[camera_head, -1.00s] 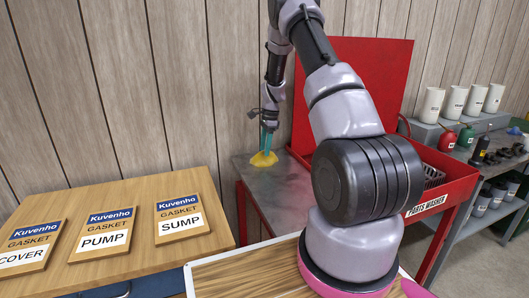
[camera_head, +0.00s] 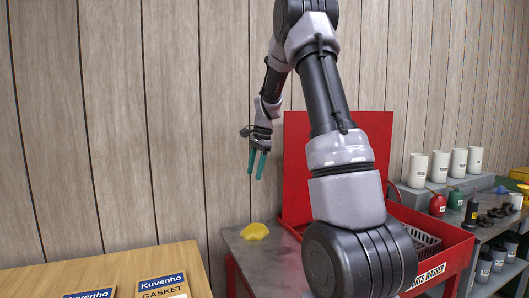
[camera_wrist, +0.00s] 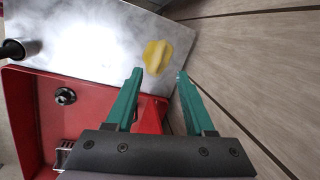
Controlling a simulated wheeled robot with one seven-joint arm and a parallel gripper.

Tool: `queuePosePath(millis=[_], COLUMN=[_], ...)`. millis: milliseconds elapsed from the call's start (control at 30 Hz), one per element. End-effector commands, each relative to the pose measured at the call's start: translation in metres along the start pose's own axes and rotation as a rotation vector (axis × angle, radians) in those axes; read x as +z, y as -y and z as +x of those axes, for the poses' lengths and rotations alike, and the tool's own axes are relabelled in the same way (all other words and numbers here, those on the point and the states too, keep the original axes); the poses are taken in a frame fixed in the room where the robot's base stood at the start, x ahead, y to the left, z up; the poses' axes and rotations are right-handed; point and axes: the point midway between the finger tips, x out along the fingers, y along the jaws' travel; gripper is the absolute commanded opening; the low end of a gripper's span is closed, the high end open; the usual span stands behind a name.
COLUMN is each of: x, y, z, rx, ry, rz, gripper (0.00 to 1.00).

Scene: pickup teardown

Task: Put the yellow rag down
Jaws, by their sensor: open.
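The yellow rag (camera_head: 255,231) lies crumpled on a grey metal shelf (camera_head: 262,262) beside the red parts washer, near the wood-panelled wall. In the wrist view the rag (camera_wrist: 158,56) shows beyond the fingertips, flat on the bare metal. My gripper (camera_head: 257,178) has teal fingers pointing down, and it hangs above the rag, clear of it. In the wrist view my gripper (camera_wrist: 160,76) is open, with nothing between its fingers.
The red parts washer (camera_head: 434,241) with its raised lid (camera_head: 297,160) stands right of the rag. A wooden table (camera_head: 60,277) with gasket boxes (camera_head: 160,284) is at the front left. Shelves with white canisters (camera_head: 438,166) stand at the right. Air around my gripper is free.

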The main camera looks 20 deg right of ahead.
Motion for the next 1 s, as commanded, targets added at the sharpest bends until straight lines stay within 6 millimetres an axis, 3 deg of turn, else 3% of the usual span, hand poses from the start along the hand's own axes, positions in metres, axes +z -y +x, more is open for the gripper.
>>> queuePosePath(millis=[33, 200, 500, 733, 1000], x=[0.013, 0.052, 0.114, 0.154, 0.182], y=[-0.008, -0.039, -0.112, -0.177, -0.236], z=[-0.022, -0.074, -0.140, -0.165, -0.168], rx=[-0.029, -0.105, -0.227, -0.309, -0.369], ry=[-0.006, -0.029, -0.102, -0.185, -0.283], rz=[-0.047, -0.211, -0.503, -0.726, -0.927], gripper=[0.54, 0.54, 0.54, 0.54, 0.54])
